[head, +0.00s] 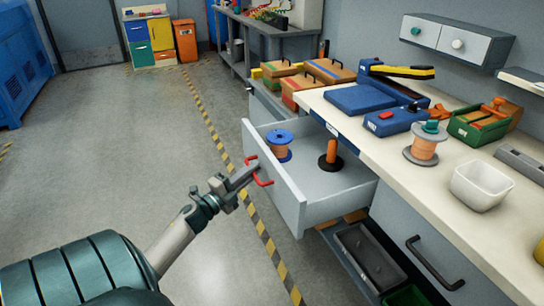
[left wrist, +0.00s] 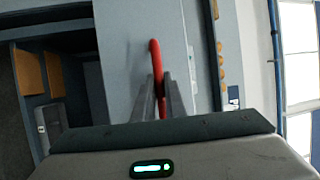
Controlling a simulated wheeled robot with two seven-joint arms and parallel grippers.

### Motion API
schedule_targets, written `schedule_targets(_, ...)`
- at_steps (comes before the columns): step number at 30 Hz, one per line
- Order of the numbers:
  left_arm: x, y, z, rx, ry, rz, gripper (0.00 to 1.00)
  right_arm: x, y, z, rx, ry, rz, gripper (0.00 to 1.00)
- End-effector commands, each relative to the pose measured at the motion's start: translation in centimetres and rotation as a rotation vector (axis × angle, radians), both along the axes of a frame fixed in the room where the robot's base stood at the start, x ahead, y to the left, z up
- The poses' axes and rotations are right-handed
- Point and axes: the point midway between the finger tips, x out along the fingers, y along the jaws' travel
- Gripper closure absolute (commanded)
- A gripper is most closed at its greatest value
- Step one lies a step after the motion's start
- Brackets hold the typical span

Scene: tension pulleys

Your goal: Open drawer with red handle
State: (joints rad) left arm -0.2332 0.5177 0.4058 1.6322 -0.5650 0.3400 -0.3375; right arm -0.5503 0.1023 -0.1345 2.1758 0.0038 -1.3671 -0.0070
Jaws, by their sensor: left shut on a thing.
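The drawer (head: 275,185) under the workbench is pulled well out. Its red handle (head: 262,179) is on the front panel and also shows in the left wrist view (left wrist: 154,60). My left gripper (head: 250,176) is shut on the red handle; in the left wrist view its two fingers (left wrist: 160,100) lie on either side of the red bar. Inside the drawer stand a blue spool with orange winding (head: 280,148) and an orange cylinder on a dark base (head: 331,155). My right gripper is not in view.
The white benchtop (head: 400,150) holds a blue tool (head: 395,120), a copper spool (head: 424,145) and a white bin (head: 480,187). The floor (head: 130,150) to the left is clear.

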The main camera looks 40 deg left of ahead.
Motion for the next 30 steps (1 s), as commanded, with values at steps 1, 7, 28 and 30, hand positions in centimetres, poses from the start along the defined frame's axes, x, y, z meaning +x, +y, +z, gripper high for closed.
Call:
schedule_targets(1, -0.9, 0.4, -0.1, 0.0, 0.003, 0.002, 1.0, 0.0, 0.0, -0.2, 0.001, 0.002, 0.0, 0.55)
schedule_targets(7, -2.9, 1.2, -0.1, 0.0, 0.002, 0.001, 1.0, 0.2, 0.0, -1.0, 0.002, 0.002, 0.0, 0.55)
schedule_targets(28, -3.3, 1.4, 0.0, 0.0, 0.0, 0.001, 0.81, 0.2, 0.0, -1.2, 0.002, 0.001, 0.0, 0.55)
schedule_targets(30, -3.3, 1.4, 0.0, 0.0, 0.0, 0.001, 0.81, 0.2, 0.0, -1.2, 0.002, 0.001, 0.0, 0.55)
